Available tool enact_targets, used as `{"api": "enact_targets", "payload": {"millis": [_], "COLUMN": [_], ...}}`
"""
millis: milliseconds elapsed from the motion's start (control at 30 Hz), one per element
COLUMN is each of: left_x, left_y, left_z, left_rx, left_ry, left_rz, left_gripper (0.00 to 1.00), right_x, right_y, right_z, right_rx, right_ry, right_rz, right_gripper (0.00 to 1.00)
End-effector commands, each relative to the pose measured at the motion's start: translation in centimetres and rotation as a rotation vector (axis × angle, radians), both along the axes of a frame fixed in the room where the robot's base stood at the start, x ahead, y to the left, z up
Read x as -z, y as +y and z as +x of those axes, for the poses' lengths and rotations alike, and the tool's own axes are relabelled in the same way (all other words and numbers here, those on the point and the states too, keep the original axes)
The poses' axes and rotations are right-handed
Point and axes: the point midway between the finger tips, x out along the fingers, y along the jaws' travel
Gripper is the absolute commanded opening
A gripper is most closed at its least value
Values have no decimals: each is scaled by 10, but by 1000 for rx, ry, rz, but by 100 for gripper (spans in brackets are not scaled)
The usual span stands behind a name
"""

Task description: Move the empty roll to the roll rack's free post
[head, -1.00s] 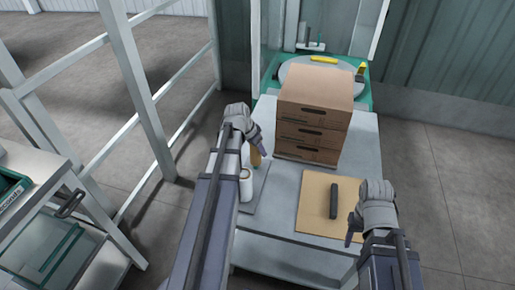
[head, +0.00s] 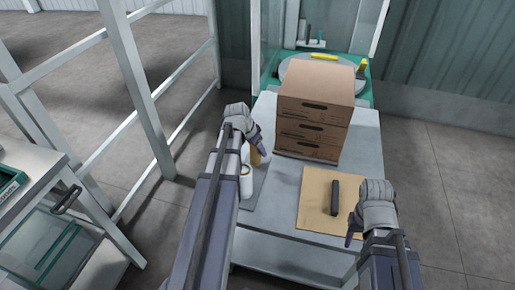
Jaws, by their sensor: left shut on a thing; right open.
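My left gripper (head: 259,145) is at the left edge of the table, shut on a brown cardboard-coloured roll (head: 256,157), which looks like the empty roll. My gripper and arm hide part of it, and I cannot tell whether its lower end touches anything. A white roll (head: 246,181) stands just in front of it, over a grey base (head: 258,189) that looks like the roll rack. My arm hides much of the rack, and I cannot make out a free post. My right gripper (head: 352,226) is open and empty beside the tan mat's right edge.
Stacked brown cartons (head: 312,120) stand on the grey table (head: 365,140), behind the tan mat (head: 318,190). A dark tool (head: 334,197) lies on the mat. A round turntable (head: 345,83) is behind the cartons. A white railing (head: 145,105) stands at the left.

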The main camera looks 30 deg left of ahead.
Motion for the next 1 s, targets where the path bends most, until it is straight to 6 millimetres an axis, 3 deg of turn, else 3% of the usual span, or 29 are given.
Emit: {"api": "enact_targets", "payload": {"millis": [500,533,833,1000], "left_x": [10,10,10,10], "left_y": [0,0,0,0], "left_z": [0,0,0,0], "left_rx": [0,0,0,0], "left_ry": [0,0,0,0], "left_rz": [0,0,0,0], "left_gripper": [11,58,91,91], "right_x": [10,10,10,10], "right_y": [0,0,0,0], "right_z": [0,0,0,0], "right_rx": [0,0,0,0], "right_ry": [0,0,0,0], "right_rz": [0,0,0,0], "right_gripper": [50,50,50,50]}}
